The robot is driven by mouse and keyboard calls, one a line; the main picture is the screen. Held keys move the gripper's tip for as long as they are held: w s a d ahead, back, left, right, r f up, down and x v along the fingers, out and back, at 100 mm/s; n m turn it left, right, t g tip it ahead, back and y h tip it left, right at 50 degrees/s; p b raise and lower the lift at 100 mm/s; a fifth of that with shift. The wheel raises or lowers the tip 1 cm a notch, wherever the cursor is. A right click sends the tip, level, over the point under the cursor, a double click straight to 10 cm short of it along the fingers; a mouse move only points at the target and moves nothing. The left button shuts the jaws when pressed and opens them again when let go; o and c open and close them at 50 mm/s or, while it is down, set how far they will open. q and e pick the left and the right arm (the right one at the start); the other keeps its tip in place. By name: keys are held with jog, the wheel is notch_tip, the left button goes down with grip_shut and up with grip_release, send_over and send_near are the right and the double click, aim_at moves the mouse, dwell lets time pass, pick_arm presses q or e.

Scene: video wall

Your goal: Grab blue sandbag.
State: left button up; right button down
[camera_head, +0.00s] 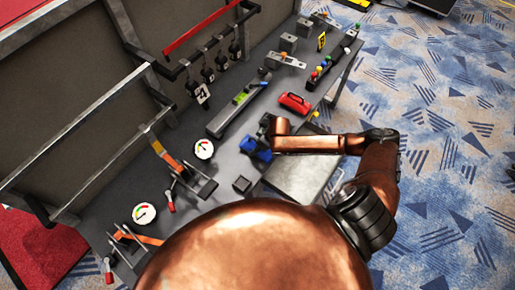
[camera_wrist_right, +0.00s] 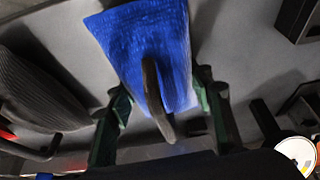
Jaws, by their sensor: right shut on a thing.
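The blue sandbag (camera_head: 257,151) is on the grey bench (camera_head: 222,172), partly hidden by my right gripper (camera_head: 262,135). In the right wrist view the blue sandbag (camera_wrist_right: 150,40) fills the top middle, with a dark curved handle (camera_wrist_right: 154,95) toward me. The two dark green fingers of my right gripper (camera_wrist_right: 165,97) stand on either side of its near end, shut on it. I cannot tell whether the bag is lifted off the bench. My left gripper is not in view.
A red box-like thing (camera_head: 295,102) lies beyond the sandbag. A dark block (camera_head: 242,184) is nearer. Round gauges (camera_head: 203,149) and lever fixtures line the bench's left side. A grey ribbed bag (camera_wrist_right: 40,88) lies left in the wrist view.

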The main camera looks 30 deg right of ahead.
jog(key=shift+w+r, duration=0.1)
jog(key=shift+w, duration=0.05)
jog(key=shift+r, duration=0.1)
